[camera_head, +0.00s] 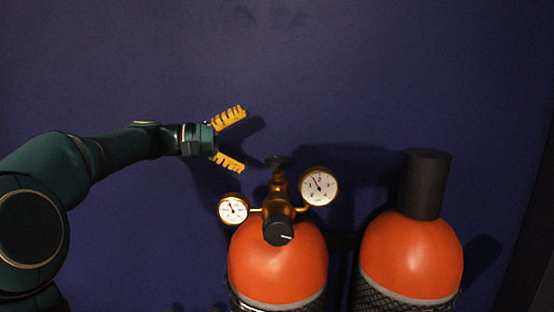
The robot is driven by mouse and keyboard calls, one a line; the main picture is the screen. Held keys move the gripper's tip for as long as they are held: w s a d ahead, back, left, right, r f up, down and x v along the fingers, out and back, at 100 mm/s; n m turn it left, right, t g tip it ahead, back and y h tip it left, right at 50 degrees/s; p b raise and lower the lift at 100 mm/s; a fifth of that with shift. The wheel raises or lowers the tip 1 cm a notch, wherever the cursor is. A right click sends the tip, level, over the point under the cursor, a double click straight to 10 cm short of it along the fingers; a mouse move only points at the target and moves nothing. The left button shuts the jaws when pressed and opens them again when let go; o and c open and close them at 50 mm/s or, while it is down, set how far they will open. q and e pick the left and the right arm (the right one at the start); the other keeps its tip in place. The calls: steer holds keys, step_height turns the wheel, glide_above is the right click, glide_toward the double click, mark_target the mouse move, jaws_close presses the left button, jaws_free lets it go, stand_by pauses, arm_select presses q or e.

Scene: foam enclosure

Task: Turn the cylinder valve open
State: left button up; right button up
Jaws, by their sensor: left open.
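The cylinder valve (278,163) is a dark round handwheel on top of a brass stem, above an orange cylinder (277,268). A brass regulator with a black knob (279,233) faces me below it. A small gauge (233,209) sits on its left and a larger gauge (319,186) on its right. My left gripper (241,140), with yellow ridged fingers, is open and empty. It is to the left of the valve and a little higher in the picture, apart from it. My right gripper is not in view.
A second orange cylinder (411,254) with a tall black cap (425,184) stands to the right. Dark netting wraps the lower part of both cylinders. A dark blue wall (400,70) lies behind. The space above the cylinders is clear.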

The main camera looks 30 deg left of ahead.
mark_target(277, 159)
arm_select(q)
steer(key=s+a+f+m+g+h+p, duration=0.1)
steer(key=s+a+f+m+g+h, duration=0.15)
steer(key=m, duration=0.75)
steer(key=s+a+f+m+g+h+p, duration=0.1)
steer(key=s+a+f+m, duration=0.15)
steer(key=m, duration=0.75)
steer(key=x, duration=0.7)
steer(key=p+x, duration=0.1)
steer(key=x, duration=0.5)
steer(key=shift+w+d+r, duration=0.15)
steer(key=shift+w, duration=0.4)
steer(key=c, duration=1.2)
